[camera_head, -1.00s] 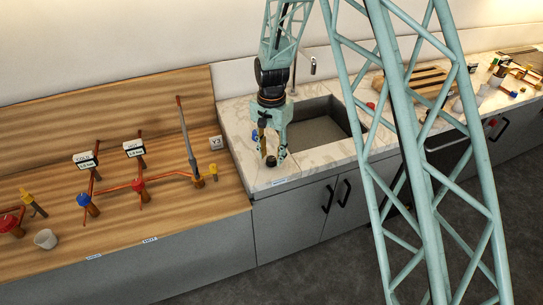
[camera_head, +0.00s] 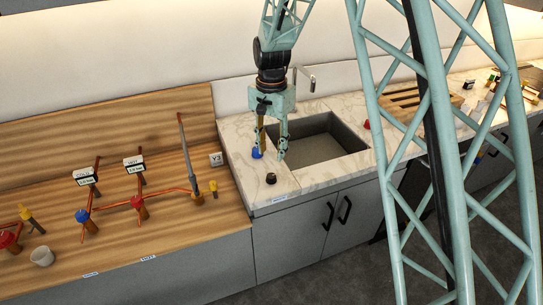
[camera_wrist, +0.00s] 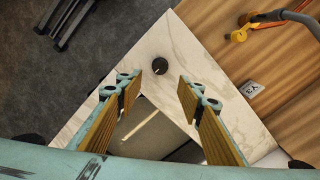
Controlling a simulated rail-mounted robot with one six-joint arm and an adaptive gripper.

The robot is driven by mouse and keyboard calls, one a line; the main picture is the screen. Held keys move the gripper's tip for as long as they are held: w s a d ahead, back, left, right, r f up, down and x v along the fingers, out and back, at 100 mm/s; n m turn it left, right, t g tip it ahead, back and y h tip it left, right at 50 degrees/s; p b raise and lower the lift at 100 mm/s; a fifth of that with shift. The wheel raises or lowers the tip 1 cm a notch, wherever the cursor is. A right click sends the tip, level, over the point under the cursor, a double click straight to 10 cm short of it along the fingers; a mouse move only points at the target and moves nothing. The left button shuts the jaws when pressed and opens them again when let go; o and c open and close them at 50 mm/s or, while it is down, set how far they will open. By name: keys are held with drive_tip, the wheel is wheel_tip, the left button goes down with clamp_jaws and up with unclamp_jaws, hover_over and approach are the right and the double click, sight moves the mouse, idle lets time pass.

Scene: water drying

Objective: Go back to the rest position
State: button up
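My gripper (camera_head: 270,154) is open and empty, pointing down over the marble counter (camera_head: 239,135) at the near left corner of the sink (camera_head: 360,148). In the wrist view its two fingers (camera_wrist: 152,98) stand wide apart with nothing between them. A small black round object (camera_head: 271,179) sits on the counter in front of the gripper, apart from the fingers. It also shows in the wrist view (camera_wrist: 160,66), beyond the fingertips. A small blue object (camera_head: 256,154) is beside the left finger; whether they touch cannot be told.
A wooden bench (camera_head: 190,250) at the left carries copper pipes with a blue valve (camera_head: 82,216) and a red valve (camera_head: 137,202), and a pale cup (camera_head: 42,256). A tap (camera_head: 311,83) stands behind the sink. A slatted wooden rack (camera_head: 405,103) is to the right.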

drive_tip(key=shift+r, duration=0.3)
idle(0.5)
drive_tip(key=s+d+r+n+t+b, duration=0.1)
drive_tip(key=s+d+r+n+b, duration=0.1)
drive_tip(key=s+d+r, duration=0.65)
drive_tip(key=s+d+r+n+t+b, duration=0.1)
drive_tip(key=s+d+r, duration=0.4)
drive_tip(key=s+r, duration=0.6)
drive_tip(key=s+d+n+b, duration=0.1)
drive_tip(key=s+d, duration=0.1)
drive_tip(key=s, duration=0.7)
drive_tip(key=s+d+r+n+t+b, duration=0.1)
drive_tip(key=s+d, duration=0.2)
drive_tip(key=s, duration=0.6)
drive_tip(key=s+d+r+n+t+b, duration=0.1)
drive_tip(key=s+d+b, duration=0.1)
drive_tip(key=s, duration=0.8)
drive_tip(key=shift+d+r, duration=0.15)
drive_tip(key=shift+d, duration=0.2)
